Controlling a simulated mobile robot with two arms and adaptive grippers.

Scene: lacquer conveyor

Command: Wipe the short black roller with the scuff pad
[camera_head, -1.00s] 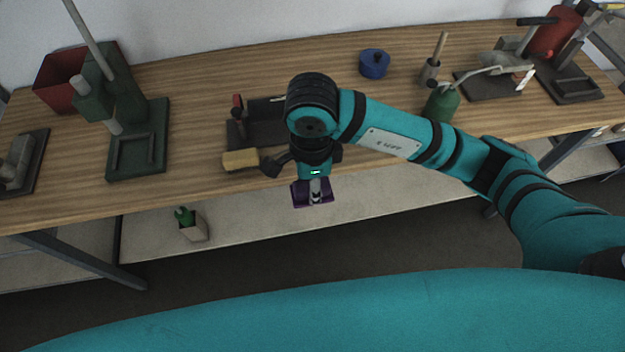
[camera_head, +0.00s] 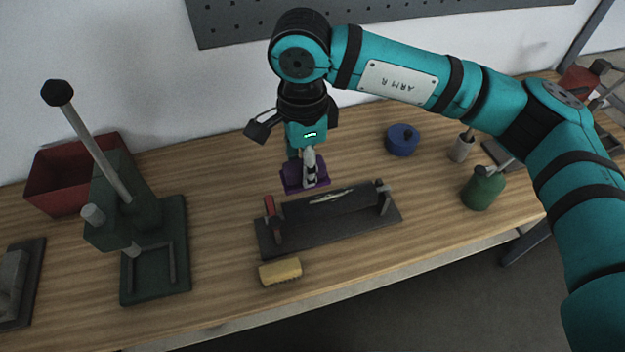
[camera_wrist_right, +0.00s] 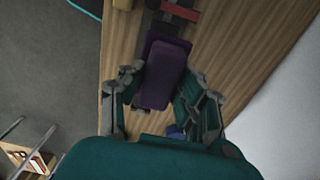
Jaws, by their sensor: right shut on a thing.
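The black roller (camera_head: 352,205) lies on a dark base plate (camera_head: 335,229) on the bench, between end supports, one with a red part. A pale streak shows on its upper side. The purple scuff pad (camera_head: 293,181) is in my right gripper (camera_head: 309,170), just behind the roller's left half in the head view. I cannot tell its exact height, but it looks apart from the roller. In the right wrist view the pad (camera_wrist_right: 160,75) sits between the fingers of my right gripper (camera_wrist_right: 155,95). My left gripper is out of view.
A yellow block or brush (camera_head: 281,272) lies at the bench's front edge. A green press (camera_head: 150,215) and red bin (camera_head: 65,180) stand left. A blue pot (camera_head: 402,140), a cup (camera_head: 462,148) and a green can (camera_head: 483,188) stand right.

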